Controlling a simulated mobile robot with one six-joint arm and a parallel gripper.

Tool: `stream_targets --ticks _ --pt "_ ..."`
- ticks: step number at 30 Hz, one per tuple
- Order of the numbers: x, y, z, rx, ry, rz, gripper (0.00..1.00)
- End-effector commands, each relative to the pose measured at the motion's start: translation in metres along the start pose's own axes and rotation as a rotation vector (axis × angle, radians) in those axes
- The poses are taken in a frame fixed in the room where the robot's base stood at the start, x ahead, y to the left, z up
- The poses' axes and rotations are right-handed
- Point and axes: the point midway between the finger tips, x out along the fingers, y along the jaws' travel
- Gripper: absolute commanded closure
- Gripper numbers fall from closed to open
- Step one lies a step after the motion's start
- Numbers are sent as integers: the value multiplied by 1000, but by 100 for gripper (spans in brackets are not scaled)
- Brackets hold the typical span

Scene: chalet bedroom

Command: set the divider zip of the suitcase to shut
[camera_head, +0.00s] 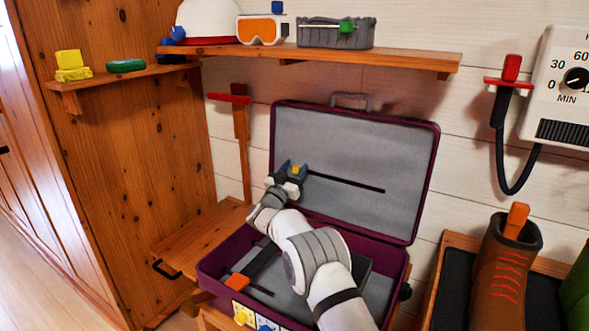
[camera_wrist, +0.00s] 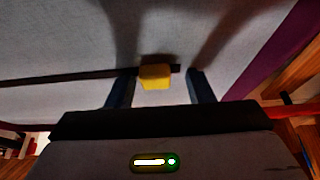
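The suitcase (camera_head: 437,160) is purple with a grey lining, and its lid stands open. A dark zip track (camera_head: 350,184) runs across the divider panel (camera_head: 375,140) inside the lid. The yellow zip pull (camera_head: 296,168) is at the left part of the visible track, and it also shows in the wrist view (camera_wrist: 155,78). My gripper (camera_head: 289,176) is at the pull. In the wrist view its two dark fingers (camera_wrist: 160,88) stand apart, one on each side of the pull, with gaps between. The track's left end is hidden behind my gripper in the head view.
The suitcase base holds an orange tab (camera_head: 237,281) on a dark strap. A wooden shelf (camera_head: 400,60) with goggles (camera_head: 262,30) and a basket (camera_head: 336,33) hangs above the lid. A wooden post with a red bar (camera_head: 229,98) stands left. A boot (camera_head: 500,275) stands right.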

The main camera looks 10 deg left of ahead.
Motion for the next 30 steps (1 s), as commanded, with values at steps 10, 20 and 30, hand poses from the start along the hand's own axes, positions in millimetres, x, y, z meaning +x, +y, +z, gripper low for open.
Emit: stream_targets --ticks 10,20,30 --pt "-13 0 0 -2 -2 0 53" --pt "-65 -1 0 -1 -2 -1 53" --pt "-77 0 1 0 0 1 53"
